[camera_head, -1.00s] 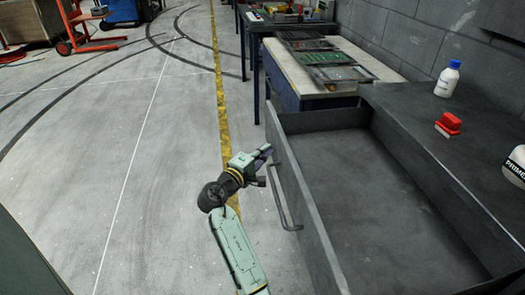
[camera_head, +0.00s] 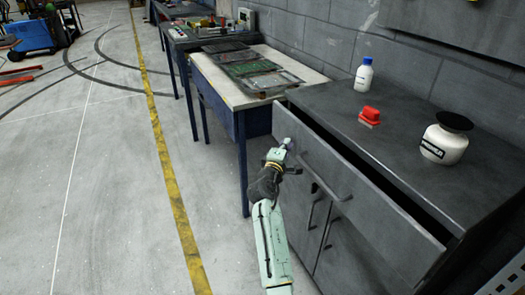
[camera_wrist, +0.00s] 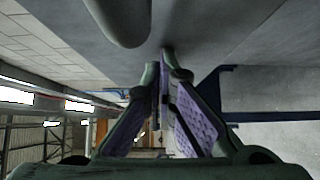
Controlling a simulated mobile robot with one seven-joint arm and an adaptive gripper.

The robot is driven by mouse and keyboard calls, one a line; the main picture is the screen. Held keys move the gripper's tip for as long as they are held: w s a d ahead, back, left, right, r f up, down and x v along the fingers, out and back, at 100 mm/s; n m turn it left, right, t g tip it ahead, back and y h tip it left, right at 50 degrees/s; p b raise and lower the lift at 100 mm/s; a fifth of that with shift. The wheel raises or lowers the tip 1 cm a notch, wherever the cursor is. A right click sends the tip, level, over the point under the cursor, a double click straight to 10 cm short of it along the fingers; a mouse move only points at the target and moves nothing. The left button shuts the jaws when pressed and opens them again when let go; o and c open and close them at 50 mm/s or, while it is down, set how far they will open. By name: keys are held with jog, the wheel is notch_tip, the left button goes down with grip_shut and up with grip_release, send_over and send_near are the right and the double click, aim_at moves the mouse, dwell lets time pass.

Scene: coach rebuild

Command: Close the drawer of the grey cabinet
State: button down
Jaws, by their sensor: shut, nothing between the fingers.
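The grey cabinet (camera_head: 410,125) stands at the right in the head view. Its drawer (camera_head: 385,225) sticks out a little, with a narrow dark gap behind the front panel. The drawer has a bar handle (camera_head: 330,188); a rounded bar, probably this handle, shows in the wrist view (camera_wrist: 122,22). My gripper (camera_head: 287,143) is shut and empty, at the far end of the drawer front, left of the handle. In the wrist view its fingertips (camera_wrist: 166,62) are close to the grey front; I cannot tell whether they touch it.
On the cabinet top stand a white bottle (camera_head: 364,75), a red-topped object (camera_head: 369,117) and a white jar (camera_head: 445,140). A blue-legged table (camera_head: 225,95) with flat panels stands beyond the cabinet. The floor (camera_head: 120,200) on the left is clear.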

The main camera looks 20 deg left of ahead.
aim_at(298, 145)
jog(key=shift+w+d+r, duration=0.1)
jog(key=shift+w+d, duration=1.8)
jog(key=shift+d, duration=0.05)
